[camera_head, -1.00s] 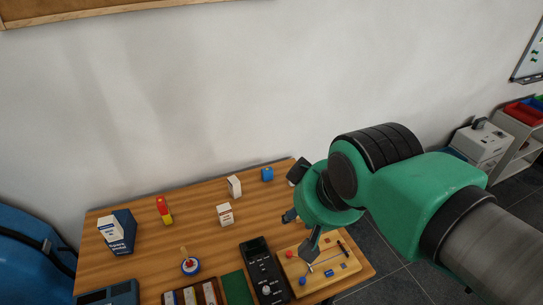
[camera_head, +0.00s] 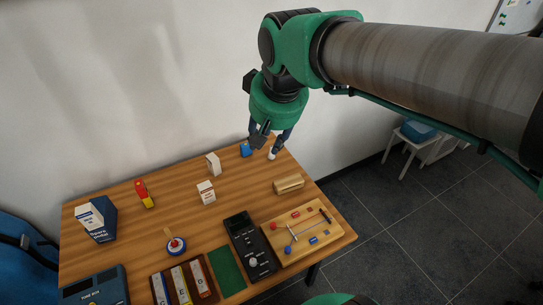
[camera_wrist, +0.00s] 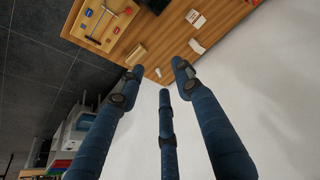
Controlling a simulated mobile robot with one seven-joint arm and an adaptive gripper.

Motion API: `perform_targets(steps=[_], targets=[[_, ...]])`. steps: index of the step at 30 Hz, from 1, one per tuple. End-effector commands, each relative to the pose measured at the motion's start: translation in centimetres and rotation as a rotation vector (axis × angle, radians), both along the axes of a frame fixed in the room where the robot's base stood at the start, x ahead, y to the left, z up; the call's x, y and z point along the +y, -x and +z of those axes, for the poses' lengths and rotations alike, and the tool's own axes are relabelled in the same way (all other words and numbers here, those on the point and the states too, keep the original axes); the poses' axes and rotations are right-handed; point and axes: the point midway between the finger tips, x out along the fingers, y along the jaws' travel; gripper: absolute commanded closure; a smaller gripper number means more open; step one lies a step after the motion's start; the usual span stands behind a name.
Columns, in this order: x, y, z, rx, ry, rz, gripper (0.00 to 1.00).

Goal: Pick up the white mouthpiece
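The small white mouthpiece (camera_head: 272,155) is at the back right edge of the wooden table, just below my fingertips in the head view. It also shows as a small pale piece in the wrist view (camera_wrist: 158,72), framed between the fingers. My gripper (camera_head: 268,146) points down over that corner. Its three blue-grey fingers are spread apart and empty in the wrist view (camera_wrist: 157,78). I cannot tell the exact height of the fingertips over the mouthpiece.
A wooden block (camera_head: 289,185) lies in front, near the right edge. A wooden board with knobs (camera_head: 302,236) is nearer. The wall is close behind.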

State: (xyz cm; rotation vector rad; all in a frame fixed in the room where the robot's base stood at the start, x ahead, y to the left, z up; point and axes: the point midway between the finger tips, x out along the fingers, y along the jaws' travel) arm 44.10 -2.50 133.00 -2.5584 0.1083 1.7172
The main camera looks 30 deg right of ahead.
Motion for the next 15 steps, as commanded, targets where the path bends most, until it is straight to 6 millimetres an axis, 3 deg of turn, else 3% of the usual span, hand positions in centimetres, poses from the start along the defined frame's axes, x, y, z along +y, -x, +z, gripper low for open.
perform_targets(steps=[15], targets=[[-4.1, -12.6, -2.5, 0.106, -0.017, -0.092, 0.65]])
